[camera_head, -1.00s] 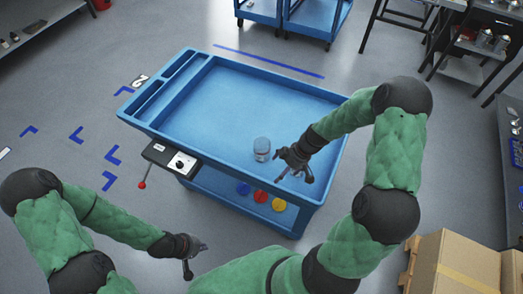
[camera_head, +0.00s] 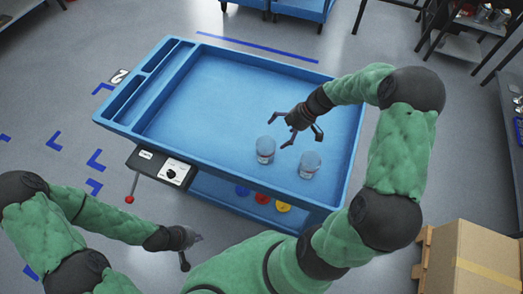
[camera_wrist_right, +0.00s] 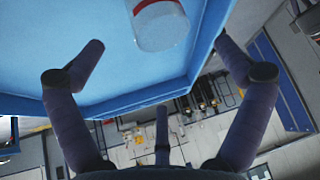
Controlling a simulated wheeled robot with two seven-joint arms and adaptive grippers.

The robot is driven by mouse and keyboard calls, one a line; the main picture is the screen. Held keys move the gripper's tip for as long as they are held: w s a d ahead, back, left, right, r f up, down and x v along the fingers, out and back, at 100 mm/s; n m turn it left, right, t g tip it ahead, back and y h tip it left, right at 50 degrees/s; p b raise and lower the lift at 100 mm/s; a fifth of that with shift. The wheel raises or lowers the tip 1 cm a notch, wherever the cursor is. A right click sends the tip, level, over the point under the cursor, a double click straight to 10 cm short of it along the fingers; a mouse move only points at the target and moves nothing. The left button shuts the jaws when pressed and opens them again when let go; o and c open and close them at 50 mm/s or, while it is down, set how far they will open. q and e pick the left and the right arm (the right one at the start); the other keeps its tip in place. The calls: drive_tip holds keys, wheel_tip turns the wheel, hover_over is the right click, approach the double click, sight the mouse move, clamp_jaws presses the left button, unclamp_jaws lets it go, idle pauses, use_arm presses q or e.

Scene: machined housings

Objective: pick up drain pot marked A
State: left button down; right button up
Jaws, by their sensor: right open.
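Two clear pots stand upright on the blue cart top, near its front right corner: a left pot (camera_head: 265,150) and a right pot (camera_head: 310,165). I cannot read a mark on either. My right gripper (camera_head: 298,130) is open and empty, just behind and between the pots. In the right wrist view the right gripper's fingers (camera_wrist_right: 160,55) are spread wide, and one pot with a red band (camera_wrist_right: 158,25) shows beyond them at the top; I cannot tell which. My left gripper (camera_head: 191,250) hangs low in front of the cart, away from the pots; its fingers are unclear.
The blue cart (camera_head: 215,62) has a raised rim and narrow compartments on its left. A black control box (camera_head: 163,170) is on its front edge. Coloured discs (camera_head: 262,198) lie on the lower shelf. A cardboard box (camera_head: 480,262) stands at right. Most of the cart top is clear.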

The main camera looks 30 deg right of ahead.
drive_tip(key=b, duration=0.1)
hover_over(266, 146)
drive_tip(key=s+a, duration=0.2)
drive_tip(key=s, duration=0.1)
drive_tip(key=shift+w+d+f, duration=0.1)
drive_tip(key=shift+w+f, duration=0.05)
drive_tip(key=shift+f, duration=4.55)
drive_tip(key=c, duration=1.4)
